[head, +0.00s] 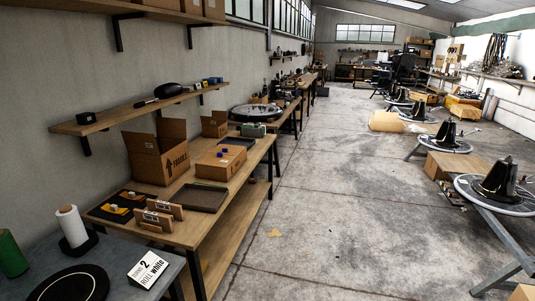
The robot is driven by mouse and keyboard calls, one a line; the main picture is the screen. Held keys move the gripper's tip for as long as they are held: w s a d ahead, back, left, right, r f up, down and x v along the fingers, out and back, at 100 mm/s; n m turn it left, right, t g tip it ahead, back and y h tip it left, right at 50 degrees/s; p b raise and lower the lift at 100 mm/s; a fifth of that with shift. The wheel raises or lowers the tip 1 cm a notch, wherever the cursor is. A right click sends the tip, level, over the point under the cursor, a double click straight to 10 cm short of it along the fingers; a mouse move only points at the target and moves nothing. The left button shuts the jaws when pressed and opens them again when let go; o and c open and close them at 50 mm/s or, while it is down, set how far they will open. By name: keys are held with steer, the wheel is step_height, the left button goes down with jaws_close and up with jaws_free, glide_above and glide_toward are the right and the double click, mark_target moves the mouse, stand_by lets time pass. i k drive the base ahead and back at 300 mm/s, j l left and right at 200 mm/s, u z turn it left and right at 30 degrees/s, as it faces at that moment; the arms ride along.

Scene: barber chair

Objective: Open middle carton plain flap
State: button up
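Cartons stand on the wooden workbench (188,240) at the left. A large brown carton (160,158) printed "FRAGILE" stands against the wall with flaps raised. I cannot tell which carton is the middle one or which flap is plain. My gripper is not in view.
A dark tray (201,197), wooden blocks with labels (158,214) and a black mat (119,204) lie on the bench. In front is a grey table with a white roll (72,226) and a sign (148,269). A shelf (140,108) overhangs the bench. The concrete floor (320,210) to the right is open.

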mark_target(226, 149)
steer(key=i, duration=3.75)
steer(key=i+u, duration=0.15)
steer(key=i, duration=0.3)
steer(key=i+l+u, duration=0.2)
steer(key=i, duration=0.2)
